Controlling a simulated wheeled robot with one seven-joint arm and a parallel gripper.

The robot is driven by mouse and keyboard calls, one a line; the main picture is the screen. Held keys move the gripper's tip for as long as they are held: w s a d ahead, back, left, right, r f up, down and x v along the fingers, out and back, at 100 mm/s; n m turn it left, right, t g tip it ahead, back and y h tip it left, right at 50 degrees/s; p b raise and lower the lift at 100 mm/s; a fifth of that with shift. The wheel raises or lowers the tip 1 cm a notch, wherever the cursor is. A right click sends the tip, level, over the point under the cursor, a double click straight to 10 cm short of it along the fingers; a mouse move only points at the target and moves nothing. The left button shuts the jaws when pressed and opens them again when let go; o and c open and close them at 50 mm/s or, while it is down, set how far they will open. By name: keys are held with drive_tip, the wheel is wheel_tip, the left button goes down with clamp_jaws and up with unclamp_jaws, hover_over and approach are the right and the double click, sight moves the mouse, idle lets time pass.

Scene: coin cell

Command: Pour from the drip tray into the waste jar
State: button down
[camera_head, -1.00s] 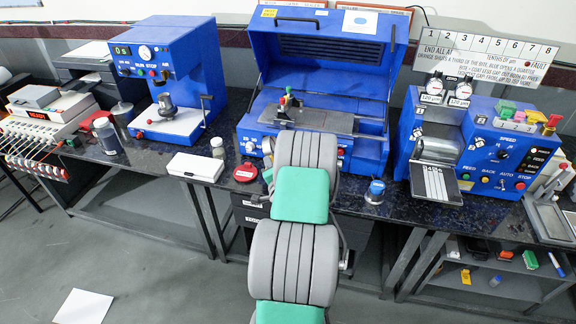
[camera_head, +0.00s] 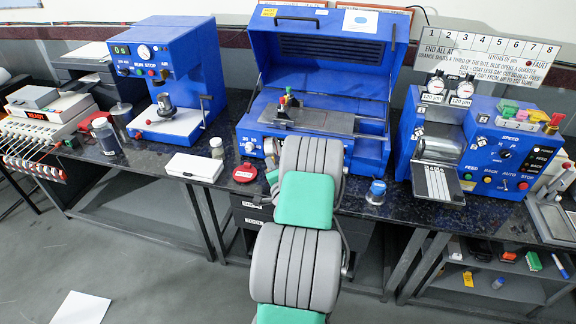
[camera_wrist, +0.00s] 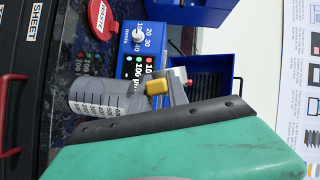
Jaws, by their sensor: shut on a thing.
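A grey graduated vessel (camera_wrist: 95,97), apparently the waste jar, lies across the wrist view, its printed scale showing. A red disc marked WASTE (camera_wrist: 103,18) is beside it; it also lies on the bench in the head view (camera_head: 246,173). My gripper (camera_wrist: 165,121) shows in the wrist view as a dark bolted strip along a green body, close to the vessel and covering part of it. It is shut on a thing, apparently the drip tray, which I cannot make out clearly. In the head view my arm hides the gripper and vessel.
The blue coater with its raised lid (camera_head: 325,47) stands behind my arm. A white box (camera_head: 195,167) and a small jar (camera_head: 217,148) are left of it, a blue-topped jar (camera_head: 376,192) right of it. A blue roller machine (camera_head: 470,160) stands further right.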

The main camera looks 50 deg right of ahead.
drive_tip(key=shift+s+d+r+m+t+b, duration=0.15)
drive_tip(key=shift+s+d+m+t+b, duration=0.3)
drive_tip(key=shift+s+m+b, duration=0.45)
idle(0.4)
drive_tip(key=shift+s+d+r+m+t+h+b, duration=0.15)
drive_tip(key=shift+m+b, duration=0.15)
drive_tip(key=shift+b, duration=0.45)
drive_tip(key=shift+s+d+f+m+t+h+b, duration=0.15)
drive_tip(key=shift+m+b, duration=0.15)
drive_tip(key=shift+b, duration=0.4)
